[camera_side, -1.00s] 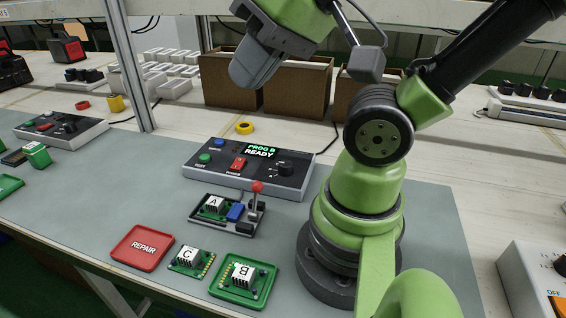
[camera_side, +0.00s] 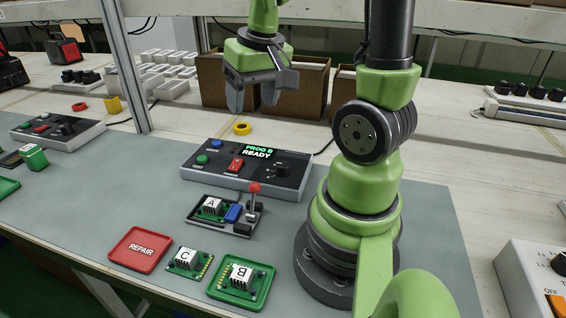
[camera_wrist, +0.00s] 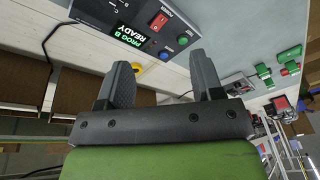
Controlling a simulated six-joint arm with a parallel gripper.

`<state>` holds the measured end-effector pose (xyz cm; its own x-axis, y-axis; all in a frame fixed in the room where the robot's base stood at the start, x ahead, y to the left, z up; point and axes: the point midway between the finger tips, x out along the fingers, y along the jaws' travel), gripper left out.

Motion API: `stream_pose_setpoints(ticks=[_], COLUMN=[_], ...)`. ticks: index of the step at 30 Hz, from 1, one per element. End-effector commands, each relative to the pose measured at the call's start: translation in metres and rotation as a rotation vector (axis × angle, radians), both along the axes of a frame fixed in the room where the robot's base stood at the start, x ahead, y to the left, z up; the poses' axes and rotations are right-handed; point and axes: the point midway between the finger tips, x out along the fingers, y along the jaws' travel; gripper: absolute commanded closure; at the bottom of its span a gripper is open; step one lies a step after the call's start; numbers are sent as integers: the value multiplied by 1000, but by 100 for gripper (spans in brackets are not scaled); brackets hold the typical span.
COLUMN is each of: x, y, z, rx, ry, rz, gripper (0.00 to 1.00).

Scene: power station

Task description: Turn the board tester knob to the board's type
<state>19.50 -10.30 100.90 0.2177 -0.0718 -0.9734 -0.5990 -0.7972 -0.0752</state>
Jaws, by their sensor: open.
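The board tester (camera_side: 247,168) is a dark box whose display (camera_side: 259,151) reads "PROG B READY". Its black knob (camera_side: 282,168) is at the right of the panel; which mark it points to is too small to tell. A board labelled A (camera_side: 211,204) sits in the fixture (camera_side: 240,228) in front of the tester, beside a red-tipped lever (camera_side: 254,188). My gripper (camera_side: 252,108) is open and empty, in the air above and behind the tester. In the wrist view, its fingers (camera_wrist: 162,80) stand apart below the tester (camera_wrist: 128,20).
A board labelled C (camera_side: 188,259) lies on the mat. A board labelled B (camera_side: 242,276) lies in a green tray (camera_side: 222,293). A red REPAIR tray (camera_side: 140,249) is at the left. Brown bins (camera_side: 303,90) and a yellow ring (camera_side: 242,129) are behind the tester.

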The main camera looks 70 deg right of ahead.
Motion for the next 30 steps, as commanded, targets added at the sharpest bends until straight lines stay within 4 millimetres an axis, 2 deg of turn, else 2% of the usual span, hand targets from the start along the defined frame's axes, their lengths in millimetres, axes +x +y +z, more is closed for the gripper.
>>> stream_pose_setpoints(ticks=[1,3,6,9,17,30], x=[-4,-10,-21,-29,-34,-34], y=[-16,-35,-53,-63,-68,-68], z=[-17,-36,-59,-74,-95,-163], rx=[15,32,57,77,91,90], ry=[55,108,165,200,219,220], rz=[-38,-72,-105,-125,-132,-132], gripper=[40,40,40,40,40,40])
